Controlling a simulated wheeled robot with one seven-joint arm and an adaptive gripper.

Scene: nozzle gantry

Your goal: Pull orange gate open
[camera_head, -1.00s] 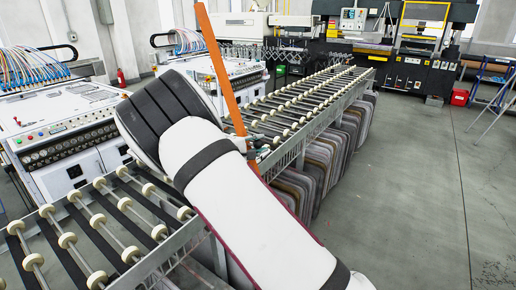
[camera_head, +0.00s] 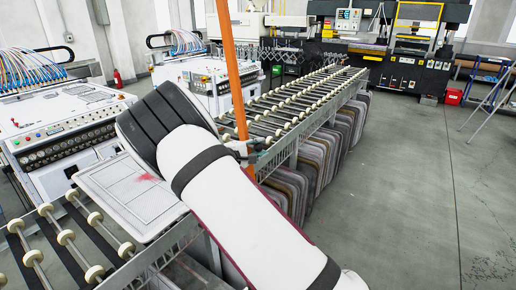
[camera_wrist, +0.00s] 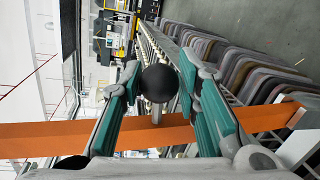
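The orange gate (camera_head: 231,75) is a long flat bar. In the head view it rises nearly upright behind my arm, above the roller conveyor; its lower part is partly hidden. In the wrist view the orange gate (camera_wrist: 40,140) runs across the picture behind the fingers. A round black knob (camera_wrist: 158,83) sits between the teal-padded fingertips of my gripper (camera_wrist: 159,84). The tips close in on both sides of the knob and appear to touch it. In the head view my arm hides most of the gripper.
The roller conveyor (camera_head: 310,98) runs away to the back. A white panel with a red mark (camera_head: 115,197) lies on the near rollers. White machines (camera_head: 62,125) stand left; open floor (camera_head: 410,190) lies right.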

